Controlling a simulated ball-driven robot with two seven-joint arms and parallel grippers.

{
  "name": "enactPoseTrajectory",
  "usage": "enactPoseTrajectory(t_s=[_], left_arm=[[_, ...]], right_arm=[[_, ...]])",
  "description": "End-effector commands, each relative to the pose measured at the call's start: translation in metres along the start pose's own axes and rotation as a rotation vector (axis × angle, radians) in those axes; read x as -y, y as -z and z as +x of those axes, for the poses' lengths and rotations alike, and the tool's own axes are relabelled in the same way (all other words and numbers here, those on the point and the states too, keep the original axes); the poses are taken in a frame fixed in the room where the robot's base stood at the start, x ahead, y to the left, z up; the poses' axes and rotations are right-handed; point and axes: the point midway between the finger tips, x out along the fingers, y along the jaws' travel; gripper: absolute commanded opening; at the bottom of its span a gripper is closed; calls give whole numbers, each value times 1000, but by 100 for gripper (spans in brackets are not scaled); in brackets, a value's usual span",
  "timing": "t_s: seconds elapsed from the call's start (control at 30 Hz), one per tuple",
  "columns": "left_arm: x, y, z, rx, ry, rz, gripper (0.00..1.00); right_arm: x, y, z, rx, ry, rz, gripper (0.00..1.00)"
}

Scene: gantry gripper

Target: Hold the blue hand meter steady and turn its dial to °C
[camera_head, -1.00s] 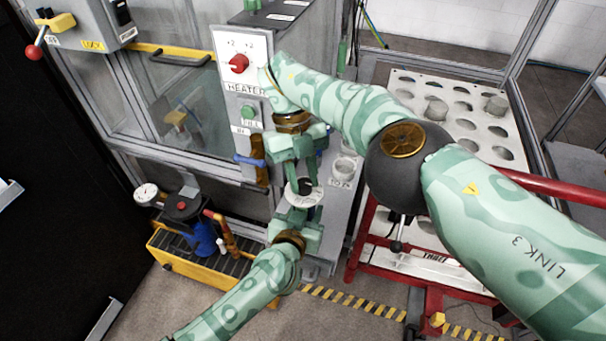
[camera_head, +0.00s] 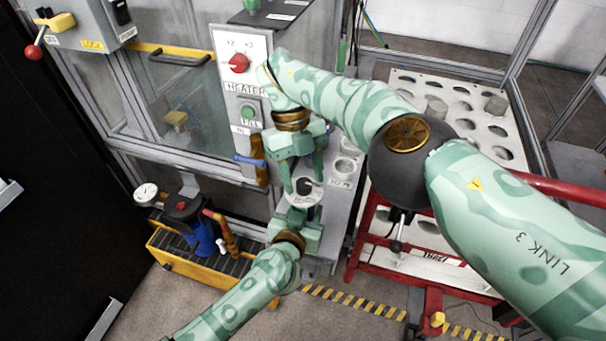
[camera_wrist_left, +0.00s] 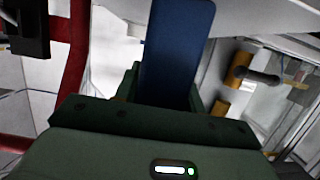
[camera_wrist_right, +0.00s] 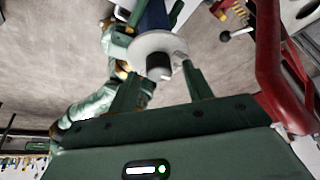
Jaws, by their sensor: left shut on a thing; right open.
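The blue hand meter (camera_wrist_left: 178,50) shows as a dark blue body in the left wrist view. My left gripper (camera_head: 298,212) is shut on it and holds it in the air. The meter's round white dial face (camera_head: 305,200) points up toward my right gripper, with a dark knob (camera_wrist_right: 158,66) standing out of its middle. My right gripper (camera_wrist_right: 163,88) is open, its two fingers on either side of the knob. I cannot tell whether either finger touches it. The dial markings are too small to read, so the knob's setting is unclear.
A heater panel with a red knob (camera_head: 238,64) stands behind the grippers. A blue pump-like unit (camera_head: 203,236) on a yellow tray (camera_head: 190,268) is at lower left. A red-framed rack (camera_head: 462,128) with round holes stands at right, close to my right arm.

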Motion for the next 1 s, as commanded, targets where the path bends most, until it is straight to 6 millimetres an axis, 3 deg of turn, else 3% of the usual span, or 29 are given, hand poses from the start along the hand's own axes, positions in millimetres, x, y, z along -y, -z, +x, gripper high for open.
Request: enactPoseTrajectory(t_s=[0.5, 1.0], left_arm=[[0, 0, 0, 1, 1, 1, 5], [0, 0, 0, 1, 0, 1, 5]], right_arm=[[1, 34, -81, 1, 1, 1, 50], [1, 36, -87, -1, 0, 1, 50]])
